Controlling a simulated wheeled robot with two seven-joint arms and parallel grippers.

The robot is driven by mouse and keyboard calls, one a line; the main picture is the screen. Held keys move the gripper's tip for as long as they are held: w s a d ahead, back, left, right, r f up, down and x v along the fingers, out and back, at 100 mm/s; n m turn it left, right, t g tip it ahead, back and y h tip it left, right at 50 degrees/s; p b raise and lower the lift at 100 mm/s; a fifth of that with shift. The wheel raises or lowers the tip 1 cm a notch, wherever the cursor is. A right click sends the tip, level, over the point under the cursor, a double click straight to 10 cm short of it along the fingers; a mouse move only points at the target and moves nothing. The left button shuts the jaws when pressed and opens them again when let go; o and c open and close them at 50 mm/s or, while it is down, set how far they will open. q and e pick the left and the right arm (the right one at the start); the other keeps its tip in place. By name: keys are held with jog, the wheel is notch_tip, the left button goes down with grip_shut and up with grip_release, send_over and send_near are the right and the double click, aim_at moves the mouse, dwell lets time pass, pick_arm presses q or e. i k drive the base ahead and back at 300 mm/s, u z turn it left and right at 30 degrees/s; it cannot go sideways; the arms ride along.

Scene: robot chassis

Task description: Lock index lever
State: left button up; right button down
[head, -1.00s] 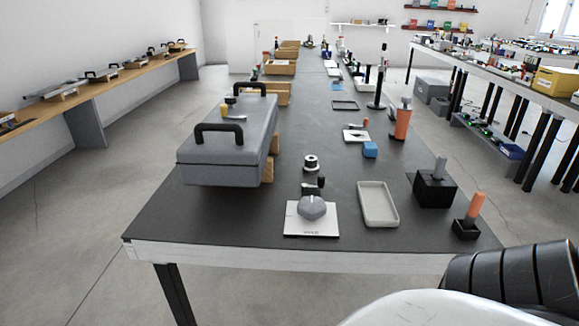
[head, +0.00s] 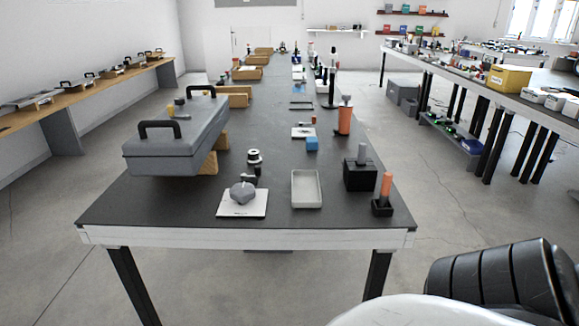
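No part is clearly marked as the index lever. A grey faceted knob (head: 243,191) sits on a white plate (head: 229,211) near the table's front edge, with a small dark part (head: 251,175) just behind it. To the right, a black block (head: 360,177) has a grey pin standing in it. An orange-handled piece (head: 386,186) stands in a small black base (head: 382,208) at the front right corner. Neither of my grippers is in view.
A grey case (head: 180,140) with black handles rests tilted on wooden supports at the table's left. An empty grey tray (head: 306,190) lies right of the plate. A blue block (head: 312,143) and orange cylinder (head: 345,118) stand farther back. Floor before the table is clear.

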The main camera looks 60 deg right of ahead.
aim_at(258, 168)
jog(key=z, duration=0.7)
